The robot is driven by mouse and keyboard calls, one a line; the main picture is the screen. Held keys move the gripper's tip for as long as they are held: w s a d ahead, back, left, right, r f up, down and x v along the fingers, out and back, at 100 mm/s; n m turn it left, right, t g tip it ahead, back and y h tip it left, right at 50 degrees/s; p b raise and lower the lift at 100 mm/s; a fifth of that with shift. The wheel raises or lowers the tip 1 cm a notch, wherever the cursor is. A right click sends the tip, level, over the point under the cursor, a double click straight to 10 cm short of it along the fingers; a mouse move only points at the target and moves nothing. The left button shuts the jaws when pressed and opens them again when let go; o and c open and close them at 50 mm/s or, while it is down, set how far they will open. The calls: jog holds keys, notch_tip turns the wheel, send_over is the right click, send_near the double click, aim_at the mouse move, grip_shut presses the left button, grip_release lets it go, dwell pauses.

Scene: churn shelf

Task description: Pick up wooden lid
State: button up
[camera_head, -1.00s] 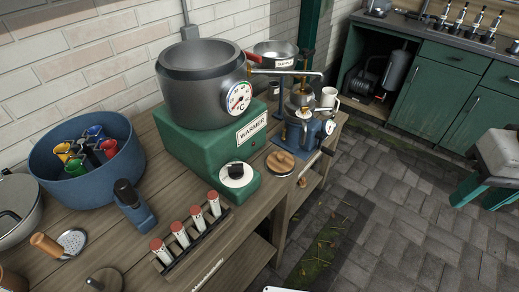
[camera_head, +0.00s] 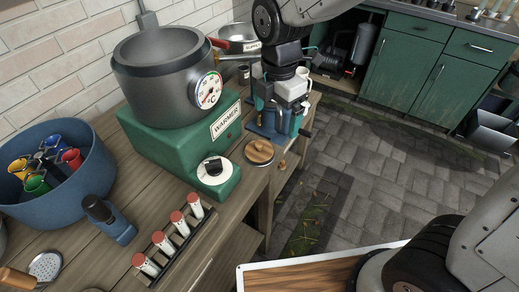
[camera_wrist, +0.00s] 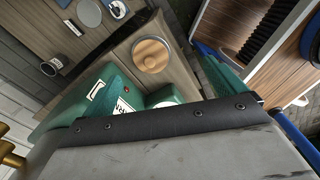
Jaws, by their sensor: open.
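The wooden lid (camera_head: 259,151) is a round, light-brown disc with a small knob on top. It lies flat on the wooden bench near its front edge, right of the warmer's dial. It also shows whole in the wrist view (camera_wrist: 151,54), near the upper middle. My gripper (camera_head: 280,115) hangs from above, beyond the lid in the head view, in front of the blue-based machine and hiding much of it. Its jaws are open, apart from the lid, with nothing seen between them.
The green warmer (camera_head: 178,142) carries a large metal pot (camera_head: 160,85) left of the lid. A rack of red-capped tubes (camera_head: 180,240), a blue tub (camera_head: 85,195) and a blue-handled tool (camera_head: 110,222) stand left on the bench. Paved floor (camera_head: 390,180) to the right is clear.

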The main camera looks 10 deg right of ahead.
aim_at(259, 143)
jog(key=a+f+n, duration=0.2)
jog(key=w+a+f+n, duration=0.1)
jog(key=n, duration=0.1)
jog(key=shift+w+a+f, duration=0.2)
jog(key=shift+a+f, duration=0.2)
notch_tip(259, 143, down, 8)
jog(key=shift+s+d+r, duration=0.1)
jog(key=shift+d+r, duration=0.05)
jog(key=shift+r, duration=0.1)
jog(key=c, duration=1.1)
